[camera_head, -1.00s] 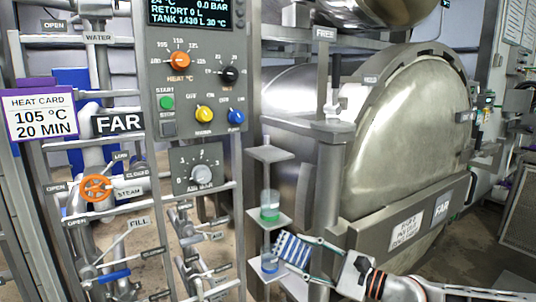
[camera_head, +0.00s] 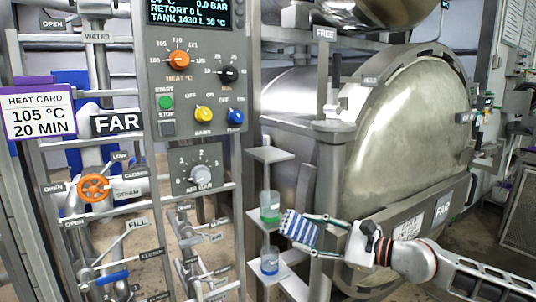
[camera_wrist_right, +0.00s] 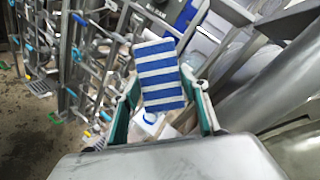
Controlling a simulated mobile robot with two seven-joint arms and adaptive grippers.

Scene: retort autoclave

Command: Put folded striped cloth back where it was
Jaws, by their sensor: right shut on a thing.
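The folded striped cloth (camera_head: 300,229), blue and white, is held in my right gripper (camera_head: 312,233) in front of the small shelf stand. In the right wrist view the cloth (camera_wrist_right: 160,76) sits between the two green-padded fingers of my right gripper (camera_wrist_right: 165,112). A jar with green contents (camera_head: 269,207) stands on the middle shelf (camera_head: 262,222), just left of the cloth. A jar with blue contents (camera_head: 270,262) stands on the lower shelf (camera_head: 284,271), below and left of the cloth. My left gripper is not in view.
The top shelf (camera_head: 268,154) is bare. The large round retort door (camera_head: 405,140) stands right behind my right arm. The control panel (camera_head: 195,100) and a valve rack with an orange handwheel (camera_head: 95,188) are at left.

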